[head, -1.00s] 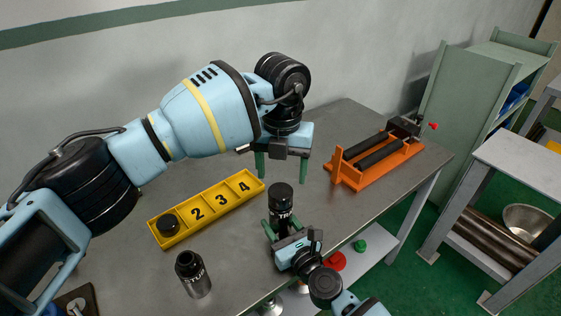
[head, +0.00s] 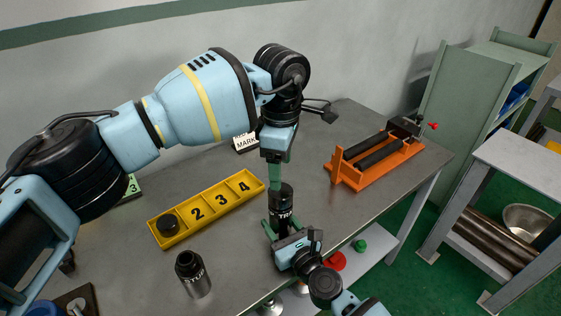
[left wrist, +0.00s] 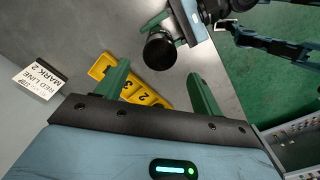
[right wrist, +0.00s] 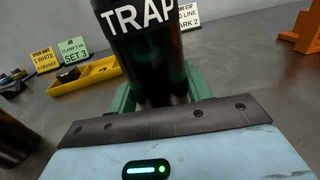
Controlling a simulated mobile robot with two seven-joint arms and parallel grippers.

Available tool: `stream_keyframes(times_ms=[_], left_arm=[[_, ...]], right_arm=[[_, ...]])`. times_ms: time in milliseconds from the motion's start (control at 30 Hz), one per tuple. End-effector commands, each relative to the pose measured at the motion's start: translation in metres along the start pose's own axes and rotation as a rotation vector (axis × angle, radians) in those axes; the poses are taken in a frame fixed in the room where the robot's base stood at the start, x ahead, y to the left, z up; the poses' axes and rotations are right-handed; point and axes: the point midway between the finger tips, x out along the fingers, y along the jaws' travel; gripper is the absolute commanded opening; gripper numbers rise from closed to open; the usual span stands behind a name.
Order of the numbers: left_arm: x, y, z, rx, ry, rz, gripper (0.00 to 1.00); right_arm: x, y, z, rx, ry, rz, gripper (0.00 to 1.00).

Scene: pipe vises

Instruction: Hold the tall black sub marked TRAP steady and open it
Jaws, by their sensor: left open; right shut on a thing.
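The tall black sub (head: 282,214) stands upright near the table's front edge. Its white TRAP lettering shows in the right wrist view (right wrist: 140,45). My right gripper (head: 279,234) is shut on its lower part from the front. My left gripper (head: 276,184) points down, open, close to the sub's top. In the left wrist view the round dark top (left wrist: 160,51) shows beyond and between the spread green fingers, apart from them.
A second black sub (head: 193,277) with an open top stands front left. A yellow numbered tray (head: 222,199) holds a black cap (head: 168,224) in its leftmost slot. An orange vise (head: 372,158) stands back right. Grey table is clear between them.

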Motion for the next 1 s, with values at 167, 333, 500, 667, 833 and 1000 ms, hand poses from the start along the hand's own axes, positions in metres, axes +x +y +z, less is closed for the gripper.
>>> stream_keyframes(times_ms=[167, 333, 500, 667, 833, 1000], left_arm=[[-0.001, 0.000, -0.001, 0.195, 0.000, 0.000, 0.67], [-0.002, 0.000, -0.001, 0.287, 0.000, 0.000, 0.67], [-0.002, 0.000, -0.001, 0.303, -0.001, -0.001, 0.67], [0.005, 0.000, -0.001, 0.302, -0.001, -0.001, 0.67], [0.026, -0.001, -0.001, 0.301, -0.001, -0.004, 0.67], [0.051, -0.001, -0.001, 0.301, -0.002, -0.003, 0.67]], right_arm=[[0.000, 0.000, -0.001, 0.000, 0.001, 0.000, 0.00], [0.000, 0.000, -0.001, 0.000, 0.001, 0.000, 0.00], [0.000, 0.000, -0.001, 0.000, 0.001, 0.000, 0.00], [0.000, 0.000, -0.001, 0.000, 0.001, 0.000, 0.00], [0.000, 0.000, -0.001, 0.000, 0.001, 0.000, 0.00], [0.000, 0.000, -0.001, 0.000, 0.001, 0.000, 0.00]])
